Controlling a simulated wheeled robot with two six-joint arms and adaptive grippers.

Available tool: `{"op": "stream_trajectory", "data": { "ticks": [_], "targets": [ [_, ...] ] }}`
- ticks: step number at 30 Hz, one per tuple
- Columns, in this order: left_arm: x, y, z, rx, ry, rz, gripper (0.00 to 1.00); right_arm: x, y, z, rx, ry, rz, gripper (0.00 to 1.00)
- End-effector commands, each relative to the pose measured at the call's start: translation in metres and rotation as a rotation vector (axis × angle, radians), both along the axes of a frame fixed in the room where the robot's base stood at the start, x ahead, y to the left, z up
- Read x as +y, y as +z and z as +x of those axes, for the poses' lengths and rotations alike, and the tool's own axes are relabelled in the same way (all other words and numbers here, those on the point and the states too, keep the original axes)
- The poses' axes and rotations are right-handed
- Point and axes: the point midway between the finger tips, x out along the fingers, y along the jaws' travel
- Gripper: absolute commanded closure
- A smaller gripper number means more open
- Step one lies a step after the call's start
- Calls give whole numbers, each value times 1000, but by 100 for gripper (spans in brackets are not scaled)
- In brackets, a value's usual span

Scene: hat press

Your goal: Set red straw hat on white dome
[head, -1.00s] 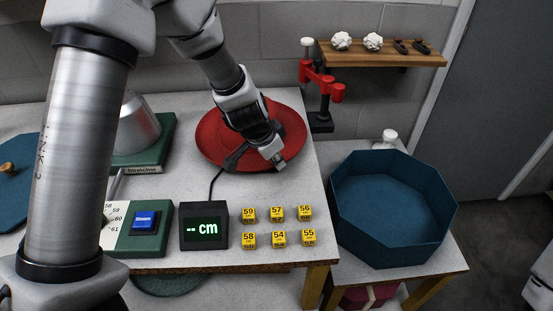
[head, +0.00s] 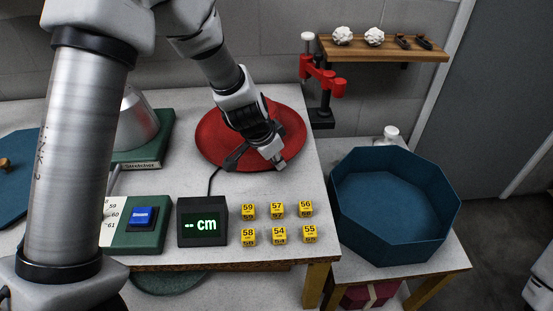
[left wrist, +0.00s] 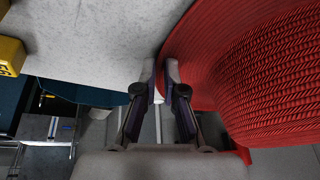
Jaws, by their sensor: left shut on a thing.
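The red straw hat (head: 290,118) lies at the back right of the worktable, its wide brim near the table edge. My left gripper (head: 256,158) reaches down over the hat's near side and is shut on its brim. In the left wrist view the red weave (left wrist: 270,75) fills the right, beside the fingers (left wrist: 158,86). A pale grey dome-like form (head: 138,124) stands on a green base labelled as a stretcher, partly hidden by my arm. I cannot tell whether it is the white dome.
Yellow number blocks (head: 278,210) and a black "cm" display (head: 203,222) stand in front of the hat. A blue octagonal box (head: 350,220) sits on the lower right table. A red clamp stand (head: 322,82) and wooden shelf (head: 385,52) are behind.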

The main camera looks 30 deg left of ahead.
Motion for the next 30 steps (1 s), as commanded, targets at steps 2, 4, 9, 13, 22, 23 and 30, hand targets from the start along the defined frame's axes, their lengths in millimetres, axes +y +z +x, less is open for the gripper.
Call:
{"op": "stream_trajectory", "data": {
  "ticks": [2, 4, 9, 13, 22, 23, 30],
  "targets": [
    [0, 0, 0, 0, 0, 0, 100, 0, 0, 0, 0, 0, 0, 60],
    [0, 0, 0, 0, 0, 0, 100, 0, 0, 0, 0, 0, 0, 60],
    [0, 0, 0, 0, 0, 0, 62, 0, 0, 0, 0, 0, 0, 60],
    [0, 0, 0, 0, 0, 0, 62, 0, 0, 0, 0, 0, 0, 60],
    [0, 10, -3, -2, -3, -3, 62, 0, 0, 0, 0, 0, 0, 60],
    [1, 13, -4, -2, -3, -4, 62, 0, 0, 0, 0, 0, 0, 60],
    [6, 53, -19, -7, -3, -3, 62, 0, 0, 0, 0, 0, 0, 60]
  ]
}}
